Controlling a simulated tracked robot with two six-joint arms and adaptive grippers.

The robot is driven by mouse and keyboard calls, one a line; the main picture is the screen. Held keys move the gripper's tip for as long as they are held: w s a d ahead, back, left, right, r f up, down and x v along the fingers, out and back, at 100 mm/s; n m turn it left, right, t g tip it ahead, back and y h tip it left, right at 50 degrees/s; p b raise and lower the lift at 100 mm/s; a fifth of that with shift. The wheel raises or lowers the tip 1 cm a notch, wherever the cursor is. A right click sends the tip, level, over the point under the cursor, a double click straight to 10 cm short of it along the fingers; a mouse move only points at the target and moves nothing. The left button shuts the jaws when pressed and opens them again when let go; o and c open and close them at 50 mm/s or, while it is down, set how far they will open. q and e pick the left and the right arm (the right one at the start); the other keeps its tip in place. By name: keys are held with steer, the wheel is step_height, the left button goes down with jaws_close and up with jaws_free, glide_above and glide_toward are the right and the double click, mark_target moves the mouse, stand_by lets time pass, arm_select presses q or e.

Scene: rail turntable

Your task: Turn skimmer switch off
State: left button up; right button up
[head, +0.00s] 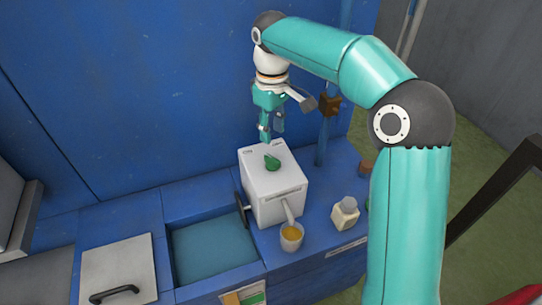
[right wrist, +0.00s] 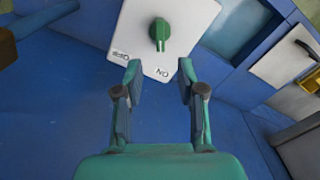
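The skimmer is a white box (head: 270,195) on the blue counter, with a green knob switch (head: 272,162) on top. In the right wrist view the knob (right wrist: 160,36) stands beyond my fingertips, with OFF and ON labels on the box top (right wrist: 200,15). Its ridge seems to line up with the ON label. My right gripper (head: 271,135) points down above the back edge of the box. In the right wrist view my right gripper (right wrist: 160,70) is open and empty, its fingers apart and not touching the knob. My left gripper is not in view.
A spout leads to a cup of yellow liquid (head: 291,237) in front of the box. A small pale bottle (head: 345,213) stands right of it. A basin (head: 214,250) is on the left. A blue wall (head: 130,90) rises behind, with a post (head: 323,145) near my gripper.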

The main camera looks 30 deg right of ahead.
mark_target(272, 158)
step_height(272, 158, down, 9)
steer(key=shift+s+f, duration=0.1)
steer(key=shift+c, duration=0.2)
jaws_close()
